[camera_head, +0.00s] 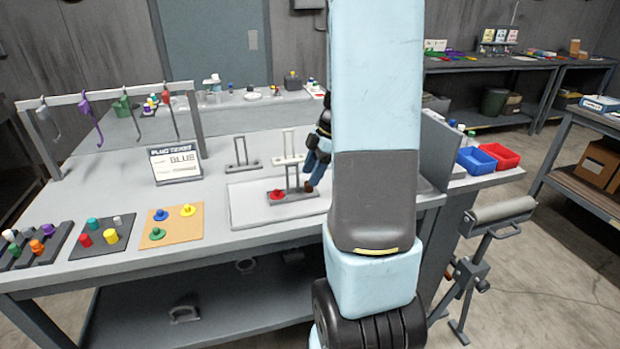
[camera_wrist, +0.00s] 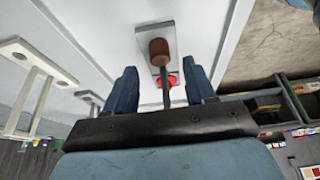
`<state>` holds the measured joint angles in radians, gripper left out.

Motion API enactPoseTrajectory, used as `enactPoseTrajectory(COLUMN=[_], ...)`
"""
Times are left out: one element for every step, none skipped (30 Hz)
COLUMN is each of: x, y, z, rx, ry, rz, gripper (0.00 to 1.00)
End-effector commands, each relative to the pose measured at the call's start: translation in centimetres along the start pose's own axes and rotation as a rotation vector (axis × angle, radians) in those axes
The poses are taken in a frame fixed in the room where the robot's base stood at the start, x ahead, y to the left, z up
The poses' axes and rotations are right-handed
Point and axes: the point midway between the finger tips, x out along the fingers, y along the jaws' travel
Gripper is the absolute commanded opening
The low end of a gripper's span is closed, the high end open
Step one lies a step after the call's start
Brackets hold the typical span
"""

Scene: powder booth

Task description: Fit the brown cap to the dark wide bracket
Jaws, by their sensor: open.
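The dark wide bracket (camera_head: 300,197) stands on a pale board, with upright posts on its base and a red cap (camera_head: 277,195) at its left end. The brown cap (camera_wrist: 158,48) shows in the wrist view upright at the base's near end, on the opposite side of the posts from the red cap (camera_wrist: 166,81). I cannot tell how deep it sits. In the head view it is a small brown spot (camera_head: 308,187) beside my fingers. My gripper (camera_wrist: 161,70) is open. Its blue fingers are on either side, apart from the cap, which lies just beyond the fingertips.
A pale bracket (camera_head: 289,158) and a grey bracket (camera_head: 242,162) stand behind the board (camera_head: 245,212). Blue and red bins (camera_head: 475,160) are at the right.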

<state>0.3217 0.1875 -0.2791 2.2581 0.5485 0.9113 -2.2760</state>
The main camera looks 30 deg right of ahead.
Motion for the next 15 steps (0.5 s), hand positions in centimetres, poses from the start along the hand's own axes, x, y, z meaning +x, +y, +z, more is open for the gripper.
enactPoseTrajectory(x=[-1.1, -1.7, -2.5, -3.1, -3.7, -4.5, -5.1, -5.7, -6.4, -7.0, -7.5, -8.1, -8.6, -9.0, -9.5], y=[0.0, 0.1, 0.1, 0.1, 0.0, 0.1, 0.1, 0.0, 0.0, 0.0, 0.1, 0.0, 0.0, 0.0, 0.0], z=[0.0, 0.0, 0.0, 0.0, 0.0, 0.0, 0.0, 0.0, 0.0, 0.0, 0.0, 0.0, 0.0, 0.1, 0.0], rx=[-0.002, -0.002, -0.001, -0.002, -0.002, -0.001, -0.001, -0.001, -0.001, -0.002, -0.002, -0.001, -0.001, 0.000, 0.000], ry=[0.000, -0.001, 0.000, -0.001, -0.001, -0.001, 0.000, -0.001, -0.001, -0.001, -0.001, 0.000, -0.001, -0.001, -0.001], rz=[0.003, 0.005, 0.004, 0.004, 0.003, 0.004, 0.004, 0.003, 0.002, 0.003, 0.003, 0.001, 0.001, 0.001, 0.001], gripper=[0.55, 0.55, 0.55, 0.55, 0.55, 0.55, 0.55, 0.55, 0.55, 0.55, 0.55, 0.55, 0.55, 0.55, 0.55])
